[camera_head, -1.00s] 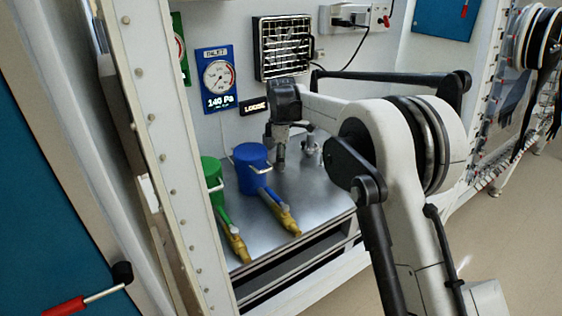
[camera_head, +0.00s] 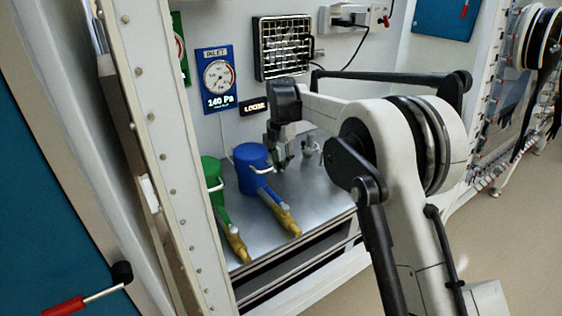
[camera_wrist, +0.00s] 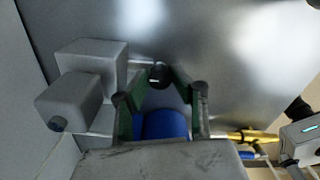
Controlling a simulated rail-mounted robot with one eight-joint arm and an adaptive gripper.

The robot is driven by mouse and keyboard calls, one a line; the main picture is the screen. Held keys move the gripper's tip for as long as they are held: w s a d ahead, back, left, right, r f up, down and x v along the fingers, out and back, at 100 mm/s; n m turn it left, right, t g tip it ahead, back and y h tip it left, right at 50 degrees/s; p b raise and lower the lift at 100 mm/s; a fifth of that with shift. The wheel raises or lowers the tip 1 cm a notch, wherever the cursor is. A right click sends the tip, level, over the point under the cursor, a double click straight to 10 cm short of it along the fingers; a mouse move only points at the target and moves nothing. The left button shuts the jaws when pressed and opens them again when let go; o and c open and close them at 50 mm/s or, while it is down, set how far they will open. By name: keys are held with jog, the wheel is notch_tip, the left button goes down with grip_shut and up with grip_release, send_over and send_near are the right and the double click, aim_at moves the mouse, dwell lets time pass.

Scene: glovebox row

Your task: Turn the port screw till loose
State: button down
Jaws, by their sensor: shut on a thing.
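My gripper (camera_head: 281,161) is low over the metal shelf, just right of the blue canister. In the wrist view its green-sided fingers (camera_wrist: 158,84) close in on a small dark round piece at their tips, which looks like the port screw (camera_wrist: 157,73). The fingers hide most of it, and its thread cannot be seen. A small lit sign (camera_head: 254,107) on the back wall reads LOOSE.
The blue canister (camera_head: 252,171) and a green canister (camera_head: 212,174) with yellow-ended tools stand left of my gripper. A small grey fitting (camera_head: 310,147) stands close on its right. Bare metal shelf (camera_head: 318,200) lies in front. A white post rises at the left.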

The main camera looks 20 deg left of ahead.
aim_at(281, 162)
jog(key=n, duration=0.4)
jog(key=shift+n, duration=2.1)
jog(key=c, duration=1.5)
grip_release()
notch_tip(281, 162, up, 12)
jog(key=shift+r, duration=0.1)
